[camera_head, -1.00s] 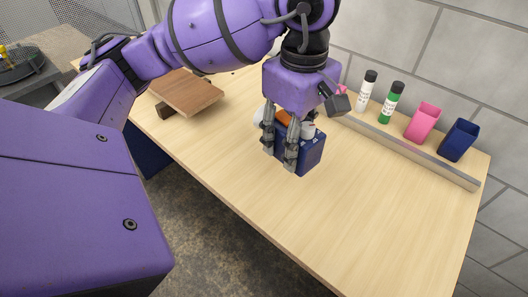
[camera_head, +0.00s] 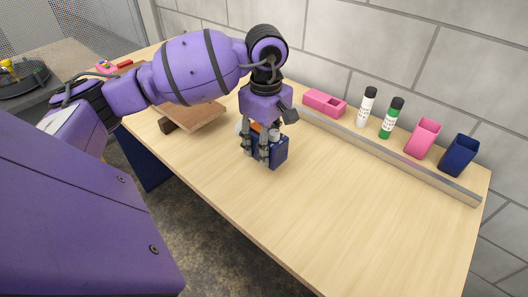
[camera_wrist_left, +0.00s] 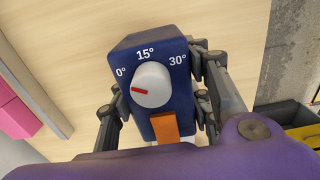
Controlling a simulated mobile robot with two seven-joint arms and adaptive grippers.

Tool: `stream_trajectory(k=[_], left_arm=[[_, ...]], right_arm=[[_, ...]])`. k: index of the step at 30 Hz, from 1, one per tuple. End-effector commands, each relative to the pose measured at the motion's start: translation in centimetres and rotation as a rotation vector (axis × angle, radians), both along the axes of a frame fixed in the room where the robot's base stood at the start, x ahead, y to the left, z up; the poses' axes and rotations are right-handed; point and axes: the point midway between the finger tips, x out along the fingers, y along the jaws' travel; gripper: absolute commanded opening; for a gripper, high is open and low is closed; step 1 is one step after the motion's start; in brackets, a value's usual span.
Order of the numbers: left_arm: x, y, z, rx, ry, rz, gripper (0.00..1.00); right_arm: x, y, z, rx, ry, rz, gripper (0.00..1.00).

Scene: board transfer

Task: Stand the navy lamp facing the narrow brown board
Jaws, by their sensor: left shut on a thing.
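The navy lamp (camera_head: 278,150) is a dark blue box in my left gripper (camera_head: 256,158), which is shut on it with fingers at its sides. In the left wrist view the lamp (camera_wrist_left: 180,85) shows a white dial marked 0°, 15° and 30°; its red mark points left, on the 0° side. An orange part (camera_wrist_left: 164,127) sits below the dial. I cannot tell whether the lamp touches the table. A brown board (camera_head: 200,118) lies tilted on a dark block, left of the gripper and partly behind my arm. My right gripper is out of view.
A metal rail (camera_head: 400,160) runs along the wall side of the table (camera_head: 350,220). Behind it are a pink box (camera_head: 324,103), a white bottle (camera_head: 366,107), a green bottle (camera_head: 391,118), a pink cup (camera_head: 422,138) and a navy cup (camera_head: 459,156). The table's right and front are clear.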

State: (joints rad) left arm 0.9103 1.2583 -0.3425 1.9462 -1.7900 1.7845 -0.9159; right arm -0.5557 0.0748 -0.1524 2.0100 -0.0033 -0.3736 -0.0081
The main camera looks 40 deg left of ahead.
Motion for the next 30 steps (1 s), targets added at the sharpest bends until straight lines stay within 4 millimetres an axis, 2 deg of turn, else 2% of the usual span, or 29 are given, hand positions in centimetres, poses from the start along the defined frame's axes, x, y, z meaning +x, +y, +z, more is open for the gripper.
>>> stream_trajectory(k=[4, 9, 21, 22, 26, 30], left_arm=[[0.3, 0.7, -1.3, -0.001, 0.004, 0.001, 0.12], [0.3, 0.6, -3.7, -0.001, 0.002, 0.0, 0.12], [0.3, 0.6, -4.4, 0.0, 0.001, 0.0, 0.12], [0.3, 0.6, -4.4, 0.0, 0.002, 0.0, 0.47], [0.3, 0.6, -4.3, 0.0, 0.001, 0.0, 0.64], [0.3, 0.6, -4.3, 0.0, 0.001, 0.0, 0.64]], right_arm=[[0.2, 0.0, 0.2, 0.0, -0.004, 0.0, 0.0], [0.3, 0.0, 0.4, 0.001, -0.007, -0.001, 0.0], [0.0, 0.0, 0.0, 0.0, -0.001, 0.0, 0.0], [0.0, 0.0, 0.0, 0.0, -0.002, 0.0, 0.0], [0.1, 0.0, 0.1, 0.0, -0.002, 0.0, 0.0], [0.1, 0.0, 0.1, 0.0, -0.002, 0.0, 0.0]])
